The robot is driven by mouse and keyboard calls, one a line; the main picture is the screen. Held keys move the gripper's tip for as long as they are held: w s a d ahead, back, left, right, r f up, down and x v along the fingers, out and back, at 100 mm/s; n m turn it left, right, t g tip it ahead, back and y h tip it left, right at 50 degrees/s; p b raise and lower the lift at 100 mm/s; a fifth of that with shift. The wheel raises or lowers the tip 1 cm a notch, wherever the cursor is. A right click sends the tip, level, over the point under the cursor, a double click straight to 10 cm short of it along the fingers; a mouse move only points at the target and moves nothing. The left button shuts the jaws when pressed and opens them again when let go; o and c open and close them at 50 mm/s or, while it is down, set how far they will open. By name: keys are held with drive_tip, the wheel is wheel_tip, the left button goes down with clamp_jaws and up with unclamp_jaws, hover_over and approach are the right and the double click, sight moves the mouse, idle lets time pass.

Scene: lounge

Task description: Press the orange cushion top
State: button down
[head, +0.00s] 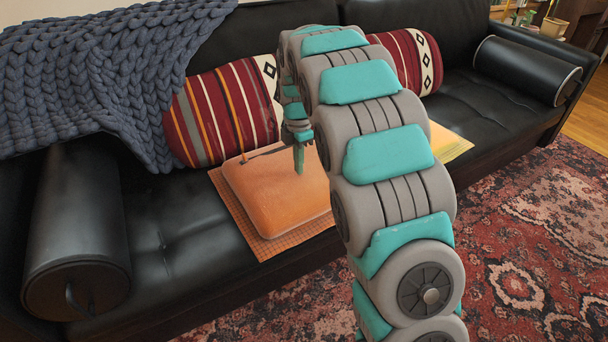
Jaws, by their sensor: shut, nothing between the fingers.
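The orange cushion (265,203) lies flat on an orange gridded mat (289,241) on the seat of the black sofa. My gripper (299,172) points down over the upper right part of the cushion. It is shut and holds nothing. Its tip looks at or just above the cushion top; I cannot tell whether it touches. My arm hides the right side of the cushion and the area beyond it.
Striped red cushions (222,112) lean on the backrest, one close behind the orange cushion. A yellow sheet (450,142) lies right of my arm. A knitted blue blanket (98,75) drapes at left. Black bolsters (81,235) sit at both ends. A patterned rug (530,240) covers the floor.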

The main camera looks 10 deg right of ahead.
wheel_tip(320, 180, up, 9)
drive_tip(key=shift+f, duration=0.2)
drive_tip(key=shift+a, duration=0.1)
idle(0.7)
